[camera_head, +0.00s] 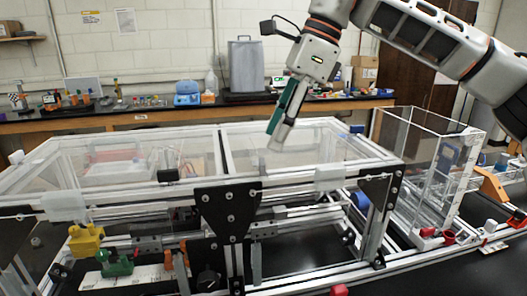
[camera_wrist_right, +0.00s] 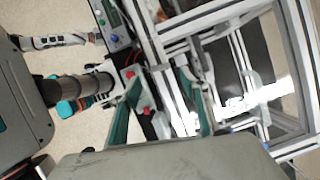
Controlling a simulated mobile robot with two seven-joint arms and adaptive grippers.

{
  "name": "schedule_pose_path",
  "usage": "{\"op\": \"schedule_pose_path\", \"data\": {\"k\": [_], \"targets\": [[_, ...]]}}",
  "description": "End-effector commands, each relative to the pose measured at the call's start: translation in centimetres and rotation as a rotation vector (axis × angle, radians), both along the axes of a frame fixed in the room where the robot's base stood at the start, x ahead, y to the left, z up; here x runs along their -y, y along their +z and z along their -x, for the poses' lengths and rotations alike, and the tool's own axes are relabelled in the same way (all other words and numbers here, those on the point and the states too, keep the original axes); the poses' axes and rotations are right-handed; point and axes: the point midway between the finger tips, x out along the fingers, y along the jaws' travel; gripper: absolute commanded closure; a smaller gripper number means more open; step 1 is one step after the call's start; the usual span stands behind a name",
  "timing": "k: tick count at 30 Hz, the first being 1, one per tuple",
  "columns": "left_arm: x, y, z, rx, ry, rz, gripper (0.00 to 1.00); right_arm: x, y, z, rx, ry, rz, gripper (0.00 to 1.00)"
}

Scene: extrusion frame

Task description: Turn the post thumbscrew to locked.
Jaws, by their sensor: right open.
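My right gripper (camera_head: 279,142) points down above the clear-topped extrusion frame (camera_head: 232,222). In the wrist view its two teal fingers (camera_wrist_right: 160,112) are spread apart with nothing held between them. I cannot tell for sure which part is the post thumbscrew. A dark round knob (camera_head: 208,280) sits low at the front of the frame, and a blue round part (camera_head: 361,200) sits at its right end. The right gripper is well above both and touches neither. In the wrist view, small red knobs (camera_wrist_right: 147,111) show beyond the fingers. My left gripper is out of view.
A clear open box (camera_head: 425,160) stands right of the frame. Yellow (camera_head: 86,241) and green (camera_head: 115,263) clamps are at the lower left. A back bench (camera_head: 130,115) holds bottles and a grey container (camera_head: 246,66). There is free air above the frame's left half.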

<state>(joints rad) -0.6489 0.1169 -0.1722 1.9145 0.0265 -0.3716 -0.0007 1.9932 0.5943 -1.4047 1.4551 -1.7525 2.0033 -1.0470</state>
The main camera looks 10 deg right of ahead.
Motion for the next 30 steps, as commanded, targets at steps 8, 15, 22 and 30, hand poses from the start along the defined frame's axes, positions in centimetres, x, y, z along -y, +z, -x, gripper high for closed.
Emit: {"op": "schedule_pose_path", "data": {"k": [8,15,22,30], "targets": [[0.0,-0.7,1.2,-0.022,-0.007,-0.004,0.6,-1.7,-4.0,-0.2,-0.005,0.002,-0.001,0.56],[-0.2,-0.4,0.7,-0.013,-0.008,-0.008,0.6,-2.3,-5.4,-0.4,-0.002,0.001,-0.001,0.56],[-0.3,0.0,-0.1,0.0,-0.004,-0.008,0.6,-2.3,-5.5,-0.4,-0.001,0.001,-0.002,0.56],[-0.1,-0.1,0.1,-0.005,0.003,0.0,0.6,-2.3,-5.4,-0.4,-0.001,0.001,-0.002,0.94]]}}
